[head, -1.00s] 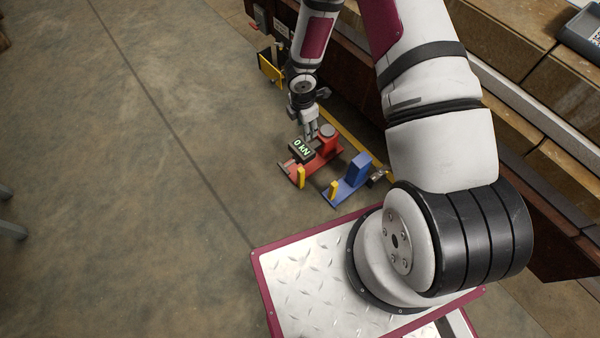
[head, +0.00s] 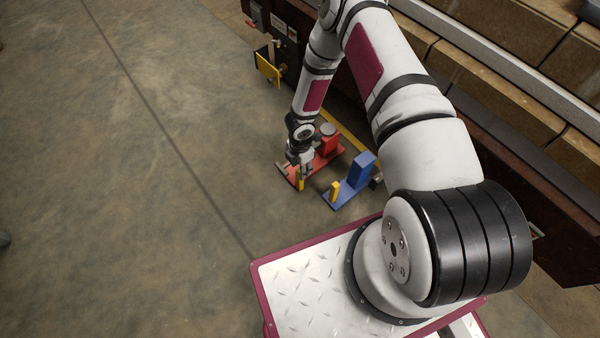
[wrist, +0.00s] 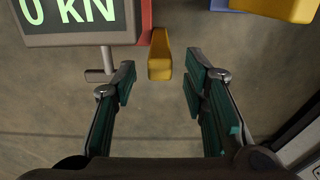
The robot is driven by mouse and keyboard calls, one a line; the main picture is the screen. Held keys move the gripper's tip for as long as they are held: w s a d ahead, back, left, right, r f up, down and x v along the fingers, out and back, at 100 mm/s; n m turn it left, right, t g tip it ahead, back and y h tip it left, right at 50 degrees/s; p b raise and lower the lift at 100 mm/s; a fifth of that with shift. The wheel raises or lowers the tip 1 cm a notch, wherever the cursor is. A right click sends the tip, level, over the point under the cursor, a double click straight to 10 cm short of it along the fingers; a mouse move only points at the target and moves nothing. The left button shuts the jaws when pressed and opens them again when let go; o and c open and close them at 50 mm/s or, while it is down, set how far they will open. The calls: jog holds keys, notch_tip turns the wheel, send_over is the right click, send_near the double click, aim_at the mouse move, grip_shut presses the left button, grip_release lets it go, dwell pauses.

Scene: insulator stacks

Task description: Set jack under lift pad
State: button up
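The red jack (head: 328,150) stands on the floor beside the dark machine's edge, with a round grey top. Its yellow upright handle (head: 300,179) is at the near end; it shows in the wrist view (wrist: 160,56) between and just beyond my fingertips. A display reading "0 kN" (wrist: 78,18) is at the wrist view's upper left. My gripper (head: 302,168) is over the near end of the red jack. In the wrist view its fingers (wrist: 160,85) are spread apart with nothing between the pads. I cannot make out the lift pad for certain.
A blue jack (head: 360,171) with a yellow handle (head: 335,190) stands close to the right of the red one. A yellow plate (head: 268,68) sticks out from the dark machine side (head: 318,65). Open concrete floor (head: 130,200) lies to the left.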

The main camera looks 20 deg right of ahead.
jog(key=shift+f+b, duration=0.35)
jog(key=shift+f, duration=0.95)
jog(key=shift+c, duration=0.6)
grip_shut()
